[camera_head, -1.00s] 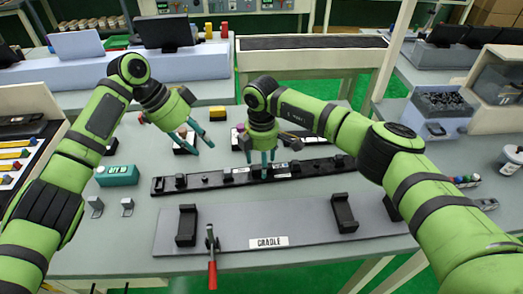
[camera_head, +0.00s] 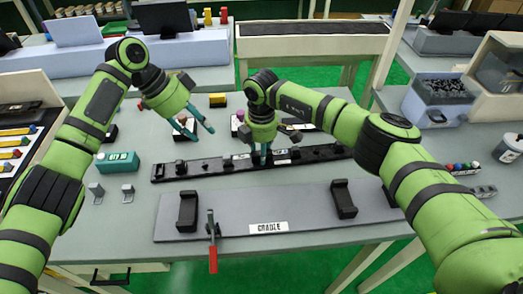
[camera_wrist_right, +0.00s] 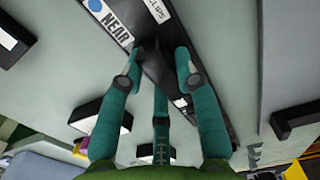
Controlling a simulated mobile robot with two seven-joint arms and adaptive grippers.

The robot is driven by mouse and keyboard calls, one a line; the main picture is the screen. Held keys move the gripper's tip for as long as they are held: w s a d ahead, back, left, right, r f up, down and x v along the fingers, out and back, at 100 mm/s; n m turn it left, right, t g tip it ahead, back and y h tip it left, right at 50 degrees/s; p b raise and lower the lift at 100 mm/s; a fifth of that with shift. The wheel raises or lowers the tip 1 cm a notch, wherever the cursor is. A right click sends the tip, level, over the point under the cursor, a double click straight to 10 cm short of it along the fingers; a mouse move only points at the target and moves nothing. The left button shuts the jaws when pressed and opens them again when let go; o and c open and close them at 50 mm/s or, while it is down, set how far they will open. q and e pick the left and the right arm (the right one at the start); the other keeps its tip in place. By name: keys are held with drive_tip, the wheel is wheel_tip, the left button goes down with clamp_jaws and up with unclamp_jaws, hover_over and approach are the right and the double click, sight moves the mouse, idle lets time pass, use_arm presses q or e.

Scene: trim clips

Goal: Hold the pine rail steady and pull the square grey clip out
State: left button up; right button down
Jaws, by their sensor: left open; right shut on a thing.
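A long dark rail (camera_head: 205,165) lies across the table behind the cradle, with several small dark clips along it. No pine-coloured rail stands out, and I cannot tell which clip is the square grey one. My right gripper (camera_head: 262,162) points down at the middle of the rail. In the right wrist view its fingers (camera_wrist_right: 158,70) are shut around a dark clip (camera_wrist_right: 152,46) on the rail, beside a "NEAR" label; the fingers partly hide it. My left gripper (camera_head: 195,133) is open and empty, above the table behind the rail's left half.
A grey cradle plate (camera_head: 300,212) with two black uprights and a red-handled toggle clamp (camera_head: 212,245) lies in front. A teal box (camera_head: 117,162) and small metal brackets (camera_head: 128,193) stand left. A bin of dark parts (camera_head: 440,98) stands right. Small blocks stand behind the rail.

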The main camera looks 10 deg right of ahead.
sight(227, 156)
use_arm(q)
drive_tip(key=shift+s+d+f+n+t+y, duration=0.15)
drive_tip(key=shift+d+f+y, duration=0.55)
drive_tip(key=shift+f, duration=1.1)
drive_tip(key=shift+d+f+n+t+y, duration=0.1)
drive_tip(key=shift+d+f+y, duration=0.2)
drive_tip(key=shift+d+f, duration=1.1)
drive_tip(key=shift+s+d+f+n+t+y, duration=0.15)
drive_tip(key=shift+d+f+y, duration=0.4)
drive_tip(key=shift+f, duration=1.6)
clamp_jaws()
